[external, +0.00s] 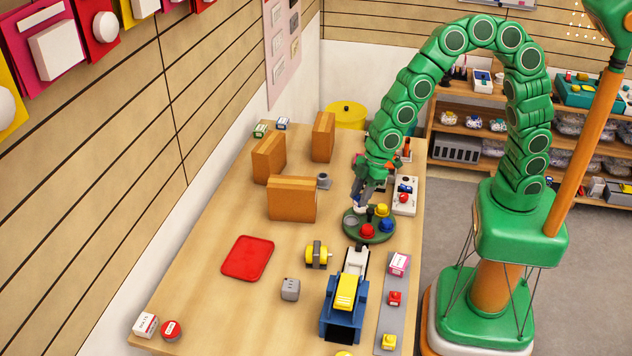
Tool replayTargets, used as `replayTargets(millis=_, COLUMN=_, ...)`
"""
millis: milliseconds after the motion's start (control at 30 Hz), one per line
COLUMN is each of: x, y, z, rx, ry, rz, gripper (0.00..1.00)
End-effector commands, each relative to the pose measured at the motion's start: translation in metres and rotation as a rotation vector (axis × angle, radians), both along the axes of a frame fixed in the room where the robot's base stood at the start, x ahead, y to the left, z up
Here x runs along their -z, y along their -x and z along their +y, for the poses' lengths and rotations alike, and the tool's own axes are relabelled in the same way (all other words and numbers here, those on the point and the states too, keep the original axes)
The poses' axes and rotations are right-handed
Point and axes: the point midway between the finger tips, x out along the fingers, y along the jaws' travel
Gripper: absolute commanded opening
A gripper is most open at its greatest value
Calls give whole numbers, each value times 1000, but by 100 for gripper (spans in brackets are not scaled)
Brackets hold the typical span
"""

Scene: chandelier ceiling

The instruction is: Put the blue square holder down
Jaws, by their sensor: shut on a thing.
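My gripper (360,208) points down over the left back part of a round green tray (350,232). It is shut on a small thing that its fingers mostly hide. I take this to be the blue square holder, but its shape cannot be made out. I cannot tell whether it touches the tray. The tray bears a red dome (367,231), a yellow piece (382,210), a blue piece (387,225) and a grey disc (351,221), with a dark post near the middle.
A blue and yellow machine (344,305) stands in front of the tray. A white panel with a red button (404,196) is at its right. Wooden blocks (292,199) stand to the left. A red tray (248,258) lies front left, with bare tabletop around it.

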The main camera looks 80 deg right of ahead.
Motion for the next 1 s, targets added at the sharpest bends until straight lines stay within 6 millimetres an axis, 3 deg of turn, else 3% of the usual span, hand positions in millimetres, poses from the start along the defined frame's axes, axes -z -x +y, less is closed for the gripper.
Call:
replayTargets(millis=300, x=-14, y=26, z=-10, rx=1, ry=-2, rz=-2, gripper=1)
replayTargets(millis=633, x=-16, y=33, z=-14, rx=8, ry=-1, rz=-1, gripper=1)
replayTargets(millis=767, x=-12, y=21, z=-26, rx=67, ry=2, rz=2, gripper=1)
replayTargets(millis=1000, x=8, y=-29, z=-89, rx=348, ry=13, rz=12, gripper=1)
